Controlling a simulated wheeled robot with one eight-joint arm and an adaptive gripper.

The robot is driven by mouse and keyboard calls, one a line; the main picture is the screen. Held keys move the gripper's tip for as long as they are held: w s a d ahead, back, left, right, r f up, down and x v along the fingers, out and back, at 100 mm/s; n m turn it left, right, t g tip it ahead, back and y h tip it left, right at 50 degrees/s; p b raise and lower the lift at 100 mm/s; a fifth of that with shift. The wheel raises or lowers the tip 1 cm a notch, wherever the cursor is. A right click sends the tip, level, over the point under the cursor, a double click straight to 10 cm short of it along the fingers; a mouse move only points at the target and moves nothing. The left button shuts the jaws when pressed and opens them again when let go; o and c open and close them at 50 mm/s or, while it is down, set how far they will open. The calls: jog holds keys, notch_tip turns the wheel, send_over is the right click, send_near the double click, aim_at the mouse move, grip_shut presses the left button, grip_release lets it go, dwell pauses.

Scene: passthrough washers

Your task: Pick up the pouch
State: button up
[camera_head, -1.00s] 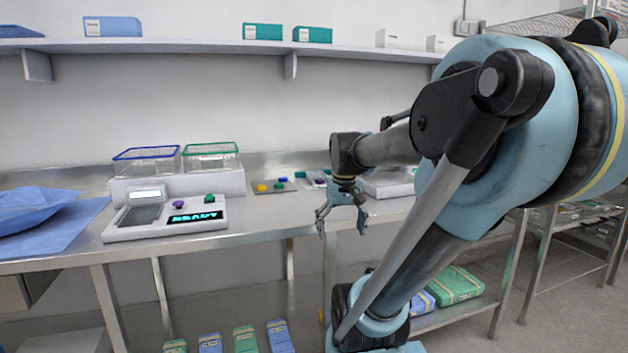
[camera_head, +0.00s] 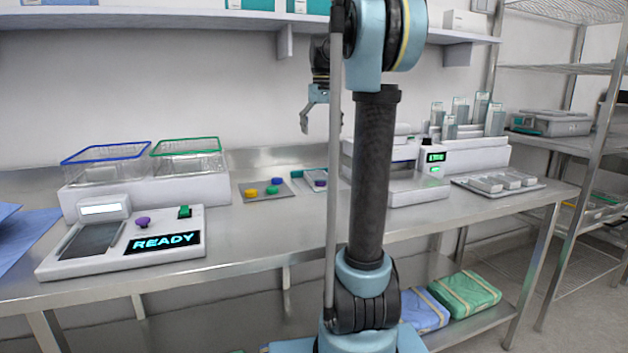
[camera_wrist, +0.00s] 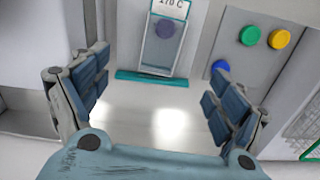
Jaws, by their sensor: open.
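A clear pouch (camera_wrist: 158,55) with a teal edge and a white printed label lies flat in the upper middle of the wrist view, a purple round piece inside it. In the head view the pouch (camera_head: 314,181) lies on the steel table, partly hidden by my arm. My gripper (camera_wrist: 155,95) is open and empty, its fingers spread to either side below the pouch in the wrist view. In the head view my gripper (camera_head: 318,108) hangs well above the table, partly behind my arm.
A tray (camera_head: 247,187) with coloured discs lies left of the pouch. A READY console (camera_head: 190,246) and two wire baskets (camera_head: 187,145) stand further left. A white device (camera_head: 415,190) stands to the right. A wall shelf (camera_head: 180,18) runs above.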

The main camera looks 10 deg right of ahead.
jog(key=w, duration=0.1)
send_over(318, 175)
jog(key=f, duration=1.2)
jog(key=shift+s+d, duration=0.2)
jog(key=shift+d, duration=0.15)
jog(key=f, duration=0.2)
jog(key=a+f, duration=0.1)
jog(key=shift+w+f, duration=0.3)
jog(key=shift+d+f, duration=0.1)
jog(key=shift+f, duration=0.65)
jog(key=c, duration=1.1)
